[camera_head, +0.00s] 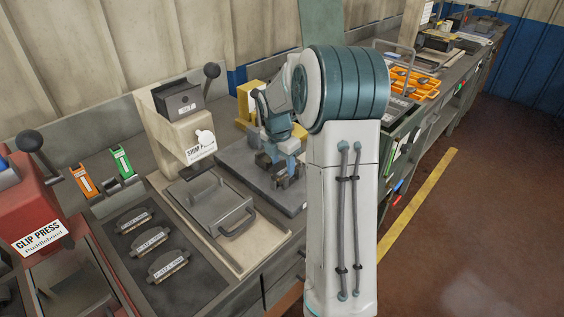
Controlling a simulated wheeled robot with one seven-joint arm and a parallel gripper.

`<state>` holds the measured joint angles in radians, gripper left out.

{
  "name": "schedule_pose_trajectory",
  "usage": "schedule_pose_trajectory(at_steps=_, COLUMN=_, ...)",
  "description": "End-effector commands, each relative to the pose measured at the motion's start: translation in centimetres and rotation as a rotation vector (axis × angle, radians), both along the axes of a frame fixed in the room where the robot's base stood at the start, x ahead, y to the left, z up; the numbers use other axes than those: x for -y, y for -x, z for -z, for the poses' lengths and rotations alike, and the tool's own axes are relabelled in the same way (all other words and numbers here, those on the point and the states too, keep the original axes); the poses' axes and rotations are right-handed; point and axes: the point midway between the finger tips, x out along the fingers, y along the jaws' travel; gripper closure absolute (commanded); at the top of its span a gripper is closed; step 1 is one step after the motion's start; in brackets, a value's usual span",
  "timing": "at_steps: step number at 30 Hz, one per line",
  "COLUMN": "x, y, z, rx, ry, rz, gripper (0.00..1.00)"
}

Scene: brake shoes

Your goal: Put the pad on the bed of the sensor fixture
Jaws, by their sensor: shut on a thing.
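My gripper (281,168) points down over the dark grey plate (238,150) of a fixture with a yellow block (247,98) at its back. I take this plate with the yellow block to be the sensor fixture, but no label on it is readable. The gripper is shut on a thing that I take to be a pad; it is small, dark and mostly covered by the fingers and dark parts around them. I cannot tell whether it touches the bed. Several similar pads, one of them here (150,242), lie in a row in a dark tray (190,296).
A grey lidded box with a handle (210,208) lies in front. A red clip press (35,215) is at far left. Orange and green boxes stand behind the tray. An orange bin (412,84) sits farther right.

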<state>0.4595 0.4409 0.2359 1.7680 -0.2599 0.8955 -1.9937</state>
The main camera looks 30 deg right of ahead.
Motion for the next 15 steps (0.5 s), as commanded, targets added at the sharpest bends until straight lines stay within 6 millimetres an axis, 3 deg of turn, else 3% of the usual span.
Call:
schedule_pose_trajectory(at_steps=8, x=0.02, y=-0.01, z=0.20, rx=0.001, ry=0.001, rz=0.000, gripper=0.84)
schedule_pose_trajectory(at_steps=9, x=0.02, y=0.01, z=0.29, rx=0.000, ry=0.000, rz=0.000, gripper=0.50)
schedule_pose_trajectory(at_steps=11, x=0.02, y=0.01, z=0.23, rx=0.000, ry=0.000, rz=0.000, gripper=0.34)
schedule_pose_trajectory(at_steps=15, x=0.04, y=0.02, z=0.22, rx=0.000, ry=0.000, rz=0.001, gripper=0.31)
